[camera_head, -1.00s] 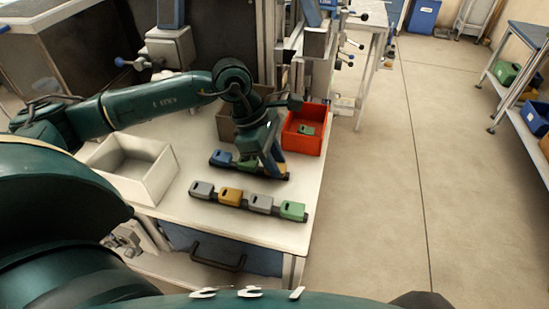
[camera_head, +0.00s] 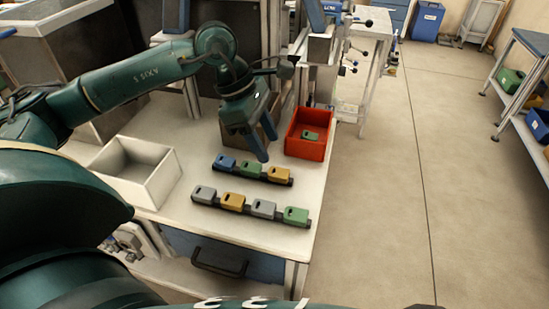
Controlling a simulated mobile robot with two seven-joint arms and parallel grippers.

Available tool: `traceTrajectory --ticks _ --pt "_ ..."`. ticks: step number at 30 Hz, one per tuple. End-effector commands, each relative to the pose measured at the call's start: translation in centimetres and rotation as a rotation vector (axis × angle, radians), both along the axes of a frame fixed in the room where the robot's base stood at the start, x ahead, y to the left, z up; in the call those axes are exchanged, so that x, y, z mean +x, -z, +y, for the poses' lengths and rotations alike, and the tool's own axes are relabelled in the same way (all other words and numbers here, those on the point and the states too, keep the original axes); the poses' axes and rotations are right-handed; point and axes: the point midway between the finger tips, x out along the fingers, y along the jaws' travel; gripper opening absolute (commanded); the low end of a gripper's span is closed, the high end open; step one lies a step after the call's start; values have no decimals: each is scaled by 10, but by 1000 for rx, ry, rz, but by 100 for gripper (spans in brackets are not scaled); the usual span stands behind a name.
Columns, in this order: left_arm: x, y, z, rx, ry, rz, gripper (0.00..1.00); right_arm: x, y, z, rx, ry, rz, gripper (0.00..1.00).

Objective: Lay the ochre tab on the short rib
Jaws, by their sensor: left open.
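The short rib (camera_head: 290,183) is a dark bar on the white table. It carries a blue tab (camera_head: 225,163), a green tab (camera_head: 251,169) and, at its right end, an ochre tab (camera_head: 278,174). My left gripper (camera_head: 246,144) is open and empty above and behind the short rib, apart from the tabs. A longer rib (camera_head: 306,224) lies in front with a grey tab, a second ochre tab (camera_head: 233,201), another grey tab and a green tab. My right gripper is not in view.
A red bin (camera_head: 307,146) with a green tab inside stands at the back right. A white open box (camera_head: 150,190) stands at the left. A brownish box (camera_head: 266,128) is partly hidden behind my left gripper. The table's right edge is close to the ribs.

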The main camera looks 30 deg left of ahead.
Motion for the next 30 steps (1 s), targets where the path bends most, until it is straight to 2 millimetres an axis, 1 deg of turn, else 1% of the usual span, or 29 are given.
traceTrajectory --ticks 1,4,6,10,14,30 --pt "0 -10 5 0 -2 -4 48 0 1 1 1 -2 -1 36" --pt "-2 -26 11 0 0 -3 48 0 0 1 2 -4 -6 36" --pt "-3 -35 14 0 -1 -2 48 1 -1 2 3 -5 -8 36" --pt "-4 -44 18 0 0 -1 48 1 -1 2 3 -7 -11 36" --pt "-5 -46 19 0 1 1 48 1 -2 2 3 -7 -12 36" --pt "-5 -46 18 0 0 1 48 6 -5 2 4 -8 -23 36"
